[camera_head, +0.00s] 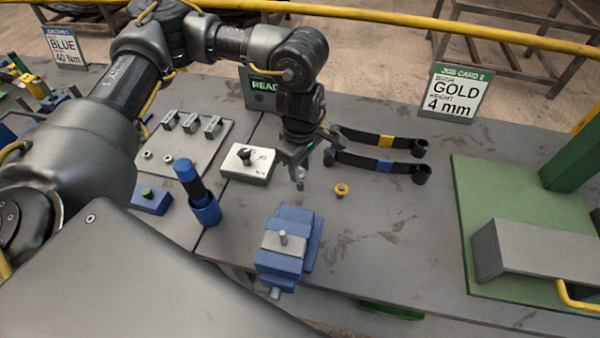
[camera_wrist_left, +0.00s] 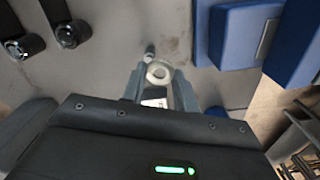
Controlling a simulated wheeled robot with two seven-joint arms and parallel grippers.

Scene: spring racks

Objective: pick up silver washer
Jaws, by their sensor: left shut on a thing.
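My left gripper (camera_head: 298,178) is at the middle of the bench, pointing down, just left of a gold bush (camera_head: 342,190). In the left wrist view the left gripper (camera_wrist_left: 160,88) is shut on a silver washer (camera_wrist_left: 158,71), a pale ring held between its fingertips. In the head view the fingers mostly hide the washer. A small grey peg-like piece (camera_wrist_left: 150,49) shows just beyond the ring; I cannot tell what it belongs to. My right gripper is not in view.
A blue vise (camera_head: 312,232) with a grey block stands in front of the gripper. Two dark leaf springs (camera_head: 365,163) lie behind it. A white block (camera_head: 238,176), a grey plate (camera_head: 205,150) and a blue-capped tool (camera_head: 207,212) are to the left.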

